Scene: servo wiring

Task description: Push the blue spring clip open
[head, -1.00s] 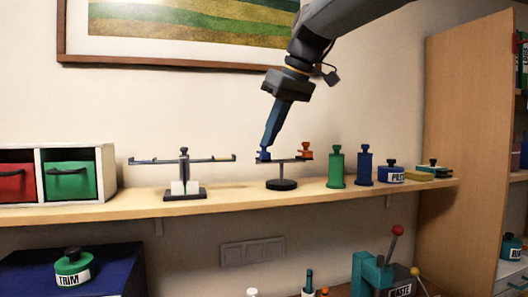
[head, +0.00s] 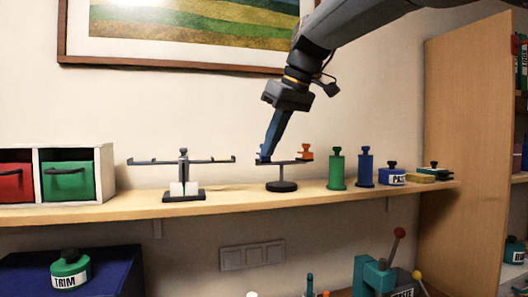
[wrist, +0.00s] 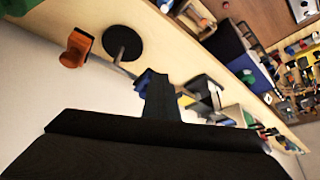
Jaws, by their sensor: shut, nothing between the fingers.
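The blue spring clip (head: 261,159) sits at the left end of the bar on a small dark stand (head: 281,186). In the wrist view the clip (wrist: 145,80) shows just past my fingertips and is partly hidden by them. My gripper (head: 266,153) is shut and empty. It points down and left, with its tips right at the clip's top; they look to be touching or very close. I cannot tell whether the clip is open. An orange clip (head: 306,151) stands upright at the bar's right end, also seen in the wrist view (wrist: 76,47).
The stand is on a wooden wall shelf (head: 232,203). A balance-like stand (head: 183,176) is to its left. Green (head: 336,169) and blue (head: 365,167) cylinders stand to its right. A framed picture (head: 190,35) hangs behind. Red and green bins (head: 68,179) are at far left.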

